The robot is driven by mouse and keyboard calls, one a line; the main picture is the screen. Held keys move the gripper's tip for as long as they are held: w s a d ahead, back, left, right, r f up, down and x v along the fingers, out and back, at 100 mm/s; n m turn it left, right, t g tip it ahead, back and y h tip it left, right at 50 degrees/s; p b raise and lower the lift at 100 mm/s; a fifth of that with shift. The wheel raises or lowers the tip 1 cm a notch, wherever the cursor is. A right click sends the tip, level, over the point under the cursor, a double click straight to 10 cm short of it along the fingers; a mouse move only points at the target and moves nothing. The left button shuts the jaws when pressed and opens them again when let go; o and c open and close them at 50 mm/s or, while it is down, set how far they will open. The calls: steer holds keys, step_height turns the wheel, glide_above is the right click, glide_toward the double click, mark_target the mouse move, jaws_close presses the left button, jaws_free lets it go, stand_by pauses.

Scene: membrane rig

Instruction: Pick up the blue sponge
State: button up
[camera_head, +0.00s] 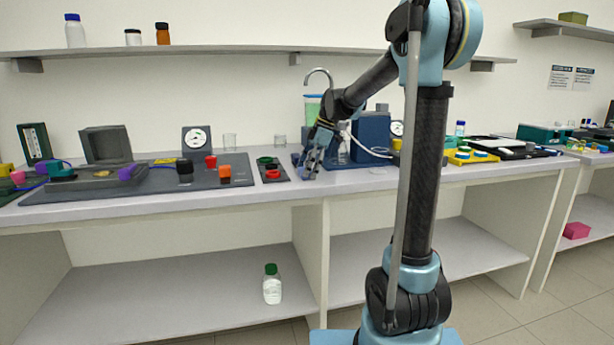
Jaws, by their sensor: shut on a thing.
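My gripper (312,168) is at the end of my arm, pointing down, low over the bench top near its front edge, left of the blue box-shaped rig. It is shut on a small blue thing, which looks like the blue sponge (307,160). The fingers hide most of it, so its outline is unclear. I cannot tell whether it touches the bench.
The blue rig (372,131) stands just right of my gripper, with a green-filled container (312,107) and tap behind. A yellow tray (470,156) is right. The shelf (240,50) runs above.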

steer(key=shift+r, duration=0.1)
step_height(320, 180, up, 10)
stand_by(0.5)
steer(key=shift+o, duration=0.2)
steer(key=c, duration=0.4)
steer(key=shift+o, duration=0.2)
steer(key=shift+d, duration=0.15)
